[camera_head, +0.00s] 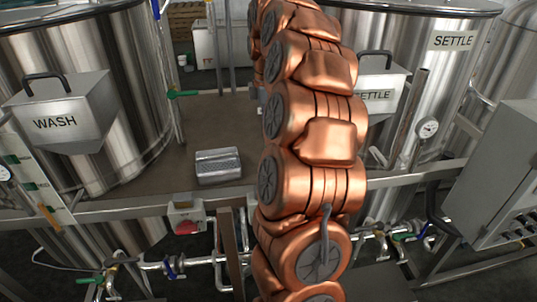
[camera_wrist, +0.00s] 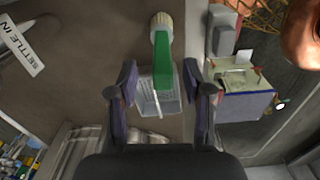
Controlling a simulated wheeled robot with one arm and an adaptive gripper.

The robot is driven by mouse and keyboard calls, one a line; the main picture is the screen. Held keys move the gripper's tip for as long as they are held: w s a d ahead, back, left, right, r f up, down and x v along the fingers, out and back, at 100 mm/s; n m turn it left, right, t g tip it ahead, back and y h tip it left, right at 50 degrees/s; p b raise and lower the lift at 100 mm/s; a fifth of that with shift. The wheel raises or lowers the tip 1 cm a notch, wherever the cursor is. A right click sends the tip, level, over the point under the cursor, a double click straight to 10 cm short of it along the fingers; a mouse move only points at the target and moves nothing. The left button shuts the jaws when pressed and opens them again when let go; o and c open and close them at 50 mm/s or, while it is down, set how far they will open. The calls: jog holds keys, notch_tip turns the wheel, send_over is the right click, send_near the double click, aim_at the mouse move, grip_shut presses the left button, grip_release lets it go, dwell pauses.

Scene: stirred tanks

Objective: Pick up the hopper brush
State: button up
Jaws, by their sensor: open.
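What looks like the hopper brush shows in the wrist view, a green piece (camera_wrist: 162,62) with a round cream head (camera_wrist: 161,21) at its upper end. Its green lower end overlaps the edge of a metal tray. My gripper (camera_wrist: 160,78) is open and empty. Its two dark fingers stand apart at either side of the green end and tray in the picture, and I see no contact. I cannot tell the height between fingers and brush. In the head view my copper arm hides the gripper, and I do not see the brush there.
The ribbed metal tray (camera_head: 218,165) sits on the brown deck (camera_head: 135,187), and shows in the wrist view (camera_wrist: 170,101). The WASH tank (camera_head: 140,85) stands left, the SETTLE tank (camera_head: 440,85) right. A rail (camera_head: 130,208) runs along the deck's front edge.

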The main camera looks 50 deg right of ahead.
jog(key=shift+s+f+p, duration=0.15)
jog(key=shift+f+p, duration=0.25)
jog(key=shift+f, duration=0.3)
jog(key=shift+s+f+p, duration=0.15)
jog(key=shift+f+p, duration=0.25)
jog(key=shift+f, duration=1.2)
grip_shut()
